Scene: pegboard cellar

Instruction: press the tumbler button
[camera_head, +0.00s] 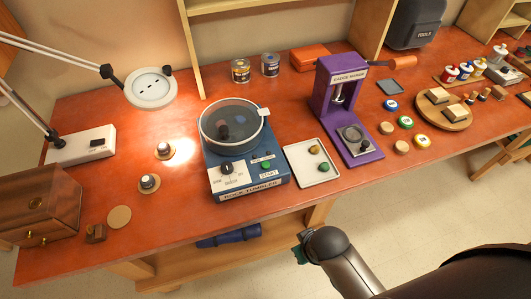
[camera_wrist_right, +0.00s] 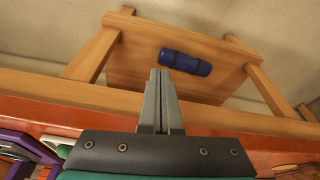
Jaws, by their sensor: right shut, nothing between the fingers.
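The rock tumbler (camera_head: 245,185) stands on the orange-red workbench, a blue box with a clear round lid (camera_head: 233,120) on top. Its front panel has a black knob (camera_head: 227,167) at the left. A green button (camera_head: 266,166) sits at the right above a START label. Nothing touches the button. My right arm reaches in from the lower right, in front of the bench edge; its fingers are hidden in the head view. In the right wrist view my right gripper (camera_wrist_right: 160,76) has its fingers together and empty. My left gripper is out of view.
A white tray (camera_head: 296,179) with coloured stones lies right of the tumbler, then a purple badge machine (camera_head: 330,110). A blue roll (camera_wrist_right: 186,62) lies on the lower shelf (camera_wrist_right: 130,70). A lamp (camera_head: 150,88) and wooden box (camera_head: 40,205) are at the left.

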